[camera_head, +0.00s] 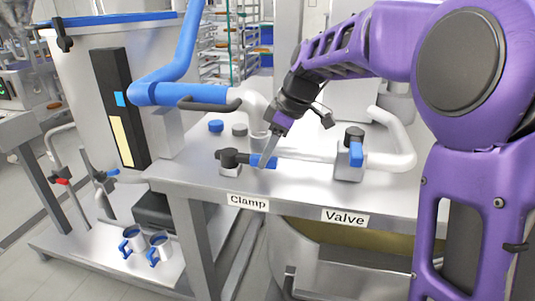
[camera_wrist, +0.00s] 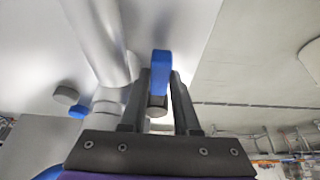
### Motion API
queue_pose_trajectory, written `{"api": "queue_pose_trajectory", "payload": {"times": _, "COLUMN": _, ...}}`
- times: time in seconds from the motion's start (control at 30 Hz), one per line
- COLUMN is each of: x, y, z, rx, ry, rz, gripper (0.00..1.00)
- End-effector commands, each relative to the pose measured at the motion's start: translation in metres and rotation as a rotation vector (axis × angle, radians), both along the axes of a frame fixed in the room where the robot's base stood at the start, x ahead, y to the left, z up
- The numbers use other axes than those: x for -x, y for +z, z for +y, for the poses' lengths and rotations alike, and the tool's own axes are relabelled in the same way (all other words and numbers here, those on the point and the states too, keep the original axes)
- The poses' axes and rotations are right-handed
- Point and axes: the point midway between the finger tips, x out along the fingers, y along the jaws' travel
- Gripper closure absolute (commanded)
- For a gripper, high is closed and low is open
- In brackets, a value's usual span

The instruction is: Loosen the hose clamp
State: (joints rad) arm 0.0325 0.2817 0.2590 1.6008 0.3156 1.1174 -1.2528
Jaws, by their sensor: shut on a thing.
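The hose clamp (camera_head: 230,159) sits on the steel table above the "Clamp" label, with a dark body on a grey block. Its blue lever (camera_head: 258,161) points right, and the pale horizontal pipe runs behind it. My gripper (camera_head: 266,160) reaches down from the upper right with its fingers at the lever. In the wrist view, the blue lever (camera_wrist: 161,64) stands between the two dark fingers of my gripper (camera_wrist: 160,85), which are shut on it. The fingers hide part of the lever in the head view.
The valve (camera_head: 350,160) with a blue handle stands right of the clamp, above its "Valve" label (camera_head: 345,217). A blue cap (camera_head: 216,126) and a grey cap (camera_head: 239,130) lie behind the clamp. A thick blue hose (camera_head: 180,92) passes at upper left. The front table edge is close.

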Motion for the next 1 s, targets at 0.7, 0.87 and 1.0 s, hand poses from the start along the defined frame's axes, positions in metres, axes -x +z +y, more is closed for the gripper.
{"api": "queue_pose_trajectory", "payload": {"times": 0.7, "x": 0.046, "y": 0.001, "z": 0.027, "rx": -0.002, "ry": -0.557, "rz": -0.006, "gripper": 1.00}}
{"api": "queue_pose_trajectory", "payload": {"times": 0.87, "x": 0.056, "y": 0.001, "z": 0.038, "rx": -0.002, "ry": -0.707, "rz": -0.004, "gripper": 1.00}}
{"api": "queue_pose_trajectory", "payload": {"times": 1.0, "x": 0.062, "y": 0.001, "z": 0.048, "rx": -0.001, "ry": -0.834, "rz": -0.005, "gripper": 1.00}}
